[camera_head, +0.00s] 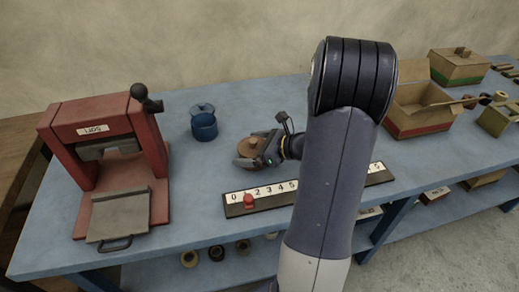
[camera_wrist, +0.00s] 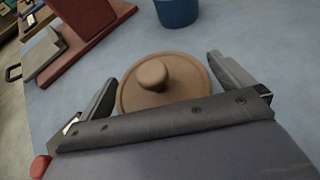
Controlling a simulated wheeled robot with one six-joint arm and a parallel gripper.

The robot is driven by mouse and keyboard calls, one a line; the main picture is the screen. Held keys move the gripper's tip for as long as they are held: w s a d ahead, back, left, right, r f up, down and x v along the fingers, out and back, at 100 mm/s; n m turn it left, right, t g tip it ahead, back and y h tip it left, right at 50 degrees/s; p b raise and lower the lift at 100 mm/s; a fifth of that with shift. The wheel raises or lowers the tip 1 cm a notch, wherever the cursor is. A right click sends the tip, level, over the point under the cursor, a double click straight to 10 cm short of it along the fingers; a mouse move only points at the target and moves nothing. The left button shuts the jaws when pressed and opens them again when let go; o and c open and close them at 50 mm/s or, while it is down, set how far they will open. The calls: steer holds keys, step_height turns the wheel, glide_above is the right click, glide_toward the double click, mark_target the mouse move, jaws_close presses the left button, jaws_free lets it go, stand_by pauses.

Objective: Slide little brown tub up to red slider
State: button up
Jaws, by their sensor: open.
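The little brown tub (camera_head: 249,147), with a round lid and knob, stands on the blue table behind the number strip. In the wrist view the tub (camera_wrist: 165,88) lies between the two fingers, with a gap at each side. My gripper (camera_head: 256,157) is open around it at table height; in the wrist view the gripper (camera_wrist: 165,85) shows both fingers spread. The red slider (camera_head: 248,200) sits on the number strip (camera_head: 267,197) near its left end, around the 1. It shows in part at the lower left of the wrist view (camera_wrist: 40,166).
A blue lidded pot (camera_head: 203,124) stands behind and left of the tub. A red press marked LIDS (camera_head: 104,130) with a grey plate (camera_head: 119,214) fills the left side. Cardboard boxes (camera_head: 419,105) stand at the right. Table between tub and strip is clear.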

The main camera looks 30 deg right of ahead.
mark_target(253, 154)
steer(key=shift+c, duration=0.2)
steer(key=c, duration=0.8)
steer(key=shift+s, duration=0.1)
steer(key=shift+s+a, duration=0.2)
steer(key=shift+s, duration=0.4)
steer(key=shift+s+a, duration=0.2)
steer(key=shift+s, duration=0.4)
steer(key=o, duration=0.8)
steer(key=shift+o, duration=0.2)
